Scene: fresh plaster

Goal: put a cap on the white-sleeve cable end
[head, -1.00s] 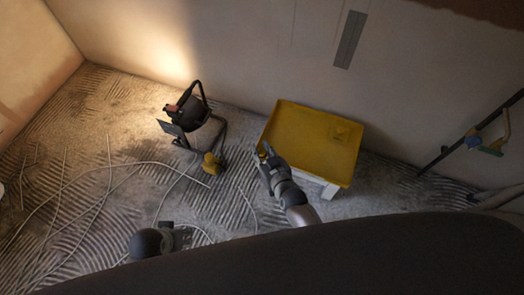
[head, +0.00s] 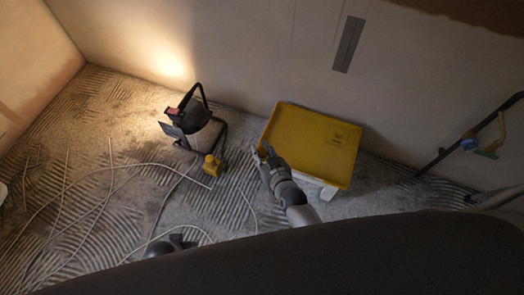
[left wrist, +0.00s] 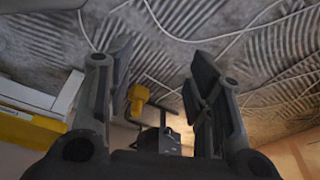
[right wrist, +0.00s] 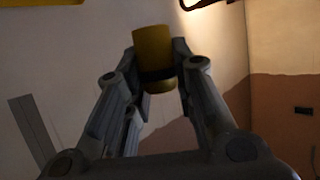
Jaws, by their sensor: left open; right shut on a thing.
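My right gripper (head: 264,155) is at the left edge of the yellow tray. In the right wrist view (right wrist: 157,75) it is shut on a small yellow cylinder with a dark band, which looks like a cap (right wrist: 152,50). My left gripper (left wrist: 160,70) is open and empty in the left wrist view, with floor and cables beyond its fingers. In the head view its arm is mostly hidden behind my dark body. Several pale cables (head: 108,190) lie on the floor. One cable end shows near the lamp (head: 211,186); I cannot tell which end has the white sleeve.
The yellow tray (head: 300,125) stands on a white support by the wall. A work lamp on a black stand (head: 197,112) is left of it, with a yellow object (head: 212,164) at its foot. A dark leaning frame (head: 470,140) is at the right. Ridged floor lies open at left.

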